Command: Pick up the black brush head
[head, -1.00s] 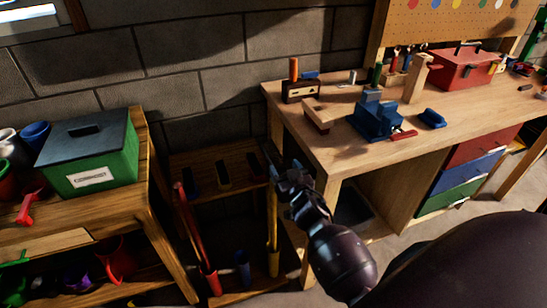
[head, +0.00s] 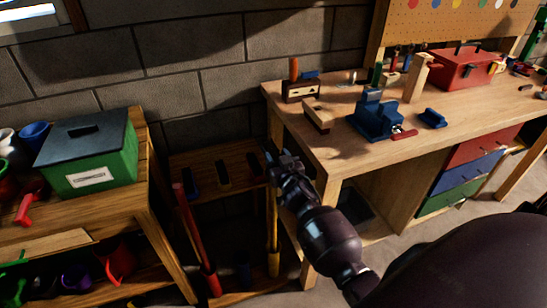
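I cannot clearly make out a black brush head in the head view. A wooden rack (head: 207,160) with dark slots stands between the two benches, and a red-handled tool (head: 190,225) and a yellow-handled tool (head: 273,235) stand upright in it. My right gripper (head: 270,155) is at the rack's right end, beside the workbench's left edge and close to the top of the yellow handle. Its fingers are small and dark, so I cannot tell how wide they are or whether they touch anything. My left gripper is not in view.
The wooden workbench (head: 340,150) at right carries a blue vise (head: 375,118), a red toolbox (head: 465,70) and wooden blocks. A block wall is behind the rack.

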